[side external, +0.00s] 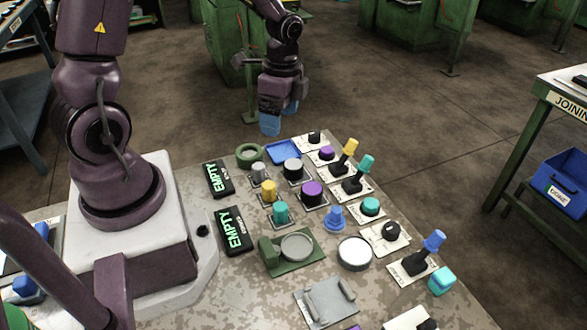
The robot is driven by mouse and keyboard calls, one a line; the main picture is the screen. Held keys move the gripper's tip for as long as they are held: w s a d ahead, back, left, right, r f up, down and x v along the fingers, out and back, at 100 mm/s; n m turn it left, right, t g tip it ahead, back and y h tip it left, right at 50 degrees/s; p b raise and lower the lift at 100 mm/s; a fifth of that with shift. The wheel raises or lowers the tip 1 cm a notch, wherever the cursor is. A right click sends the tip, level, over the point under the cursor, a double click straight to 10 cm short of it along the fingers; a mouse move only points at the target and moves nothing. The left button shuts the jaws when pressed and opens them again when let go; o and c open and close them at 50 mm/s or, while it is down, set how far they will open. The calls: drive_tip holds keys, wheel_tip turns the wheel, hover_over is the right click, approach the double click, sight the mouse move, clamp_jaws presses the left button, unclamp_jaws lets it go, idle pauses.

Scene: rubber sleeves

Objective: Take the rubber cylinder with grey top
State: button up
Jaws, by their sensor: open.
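A wide, short cylinder with a grey top and dark side (293,169) stands on a small square base near the far end of the table. A narrower grey cylinder (258,173) stands just left of it. I cannot tell from this view which of the two is rubber. My gripper (281,117) hangs above the far edge of the table, beyond both cylinders and apart from them. Its blue fingertips are spread, with nothing visible between them.
Yellow (269,190), teal (281,213) and purple (312,193) cylinders stand close by. A blue tray (283,152) and green ring (250,155) lie at the far edge. Upright levers, including a yellow one (349,147), line the right side. EMPTY signs (233,231) lie left.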

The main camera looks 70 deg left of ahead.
sight(294, 164)
drive_tip(key=w+f+m, duration=0.1)
drive_tip(key=f+m, duration=0.2)
drive_tip(key=f, duration=0.2)
drive_tip(key=w+a+f+m, duration=0.1)
drive_tip(key=f+m, duration=0.2)
drive_tip(key=f, duration=0.2)
drive_tip(key=w+f+m+t, duration=0.1)
drive_tip(key=f+m, duration=0.3)
drive_tip(key=f, duration=0.2)
drive_tip(key=shift+w+a, duration=0.2)
drive_tip(key=shift+w, duration=0.15)
drive_tip(key=c, duration=1)
drive_tip(key=shift+c, duration=0.2)
drive_tip(key=shift+r, duration=0.1)
